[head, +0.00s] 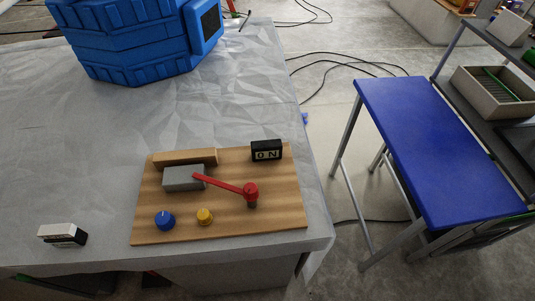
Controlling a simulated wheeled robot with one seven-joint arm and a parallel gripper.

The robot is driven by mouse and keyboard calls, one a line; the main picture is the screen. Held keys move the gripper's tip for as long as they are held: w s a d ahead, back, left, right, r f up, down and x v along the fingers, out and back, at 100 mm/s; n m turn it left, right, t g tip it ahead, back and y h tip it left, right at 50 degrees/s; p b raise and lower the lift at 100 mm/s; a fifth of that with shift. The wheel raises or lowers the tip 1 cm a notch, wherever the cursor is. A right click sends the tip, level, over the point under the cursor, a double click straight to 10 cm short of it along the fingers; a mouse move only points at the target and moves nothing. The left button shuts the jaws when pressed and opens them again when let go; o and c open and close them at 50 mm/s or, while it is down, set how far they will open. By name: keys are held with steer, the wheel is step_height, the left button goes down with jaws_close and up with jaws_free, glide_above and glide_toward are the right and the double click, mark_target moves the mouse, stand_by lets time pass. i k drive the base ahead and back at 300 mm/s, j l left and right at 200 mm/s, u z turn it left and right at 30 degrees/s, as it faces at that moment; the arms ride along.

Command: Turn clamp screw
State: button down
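A wooden board (220,228) lies near the right front corner of the sheet-covered table. On it, a red lever (222,184) runs from a grey block (182,178) to a red knob (250,191) on the right. A wooden bar (185,157) lies just behind the grey block. A blue round knob (165,220) and a yellow knob (204,216) stand near the board's front edge. A black block marked "ON" (266,150) sits at the back right. I cannot tell for certain which part is the clamp screw. My gripper is out of view.
A large blue drum-like machine (135,38) stands at the table's back. A small black and white block (62,235) lies front left; the sheet between is clear. A blue-topped table (430,145) stands right, across a floor gap with black cables (345,60).

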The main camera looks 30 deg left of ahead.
mark_target(165, 221)
steer(key=u, duration=1.25)
